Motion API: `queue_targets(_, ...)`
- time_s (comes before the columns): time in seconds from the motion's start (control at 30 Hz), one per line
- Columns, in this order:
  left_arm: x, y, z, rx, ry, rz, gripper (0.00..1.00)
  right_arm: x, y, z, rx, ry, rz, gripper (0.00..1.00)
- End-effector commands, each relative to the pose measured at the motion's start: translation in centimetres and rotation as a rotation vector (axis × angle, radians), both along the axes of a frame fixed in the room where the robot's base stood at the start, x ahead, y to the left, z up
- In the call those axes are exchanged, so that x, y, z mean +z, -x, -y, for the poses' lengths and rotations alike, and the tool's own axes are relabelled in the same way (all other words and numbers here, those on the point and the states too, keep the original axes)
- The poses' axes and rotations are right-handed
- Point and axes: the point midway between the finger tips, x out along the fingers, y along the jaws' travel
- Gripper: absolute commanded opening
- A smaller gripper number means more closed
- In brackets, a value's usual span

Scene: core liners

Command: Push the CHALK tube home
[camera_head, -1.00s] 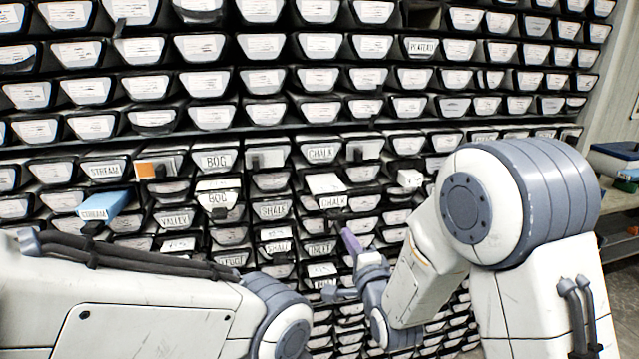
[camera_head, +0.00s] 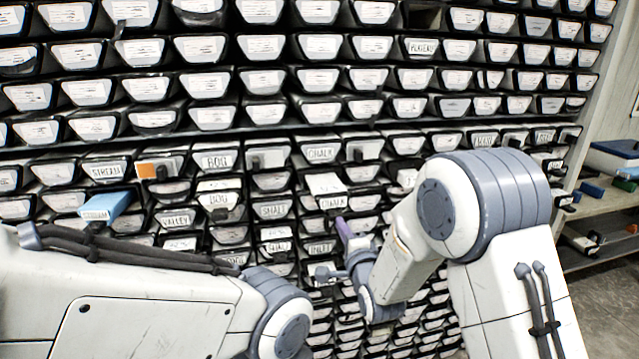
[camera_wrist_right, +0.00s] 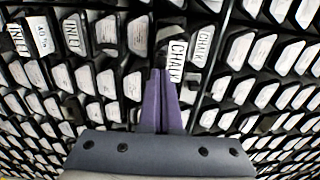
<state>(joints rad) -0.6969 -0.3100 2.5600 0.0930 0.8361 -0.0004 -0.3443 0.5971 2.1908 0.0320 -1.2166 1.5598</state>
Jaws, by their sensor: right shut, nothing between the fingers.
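A pale tube (camera_head: 325,184) sticks out of the rack in the head view, with a CHALK label (camera_head: 333,202) on its front end. Another CHALK label (camera_head: 321,154) sits just above it on a tray front. My right gripper (camera_head: 343,229) is shut and empty, its purple fingers just below the CHALK tube's front end. In the right wrist view the closed fingers (camera_wrist_right: 162,78) point at the rack, beside a CHALK label (camera_wrist_right: 177,60); a second CHALK label (camera_wrist_right: 203,44) is to its right. Contact cannot be told. My left gripper is out of view.
Labelled tray fronts fill the rack. A blue STREAM tube (camera_head: 106,207) and an orange-marked tube (camera_head: 150,170) stick out at left. INLET labels (camera_wrist_right: 72,36) show left of the fingers in the wrist view. A shelf (camera_head: 610,200) stands at far right.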

Motion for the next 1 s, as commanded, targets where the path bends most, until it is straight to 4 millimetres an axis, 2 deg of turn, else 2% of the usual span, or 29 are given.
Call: queue_targets(1.0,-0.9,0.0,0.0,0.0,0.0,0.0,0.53,0.0,-4.9,-1.6,0.0,-0.001,0.002,0.0)
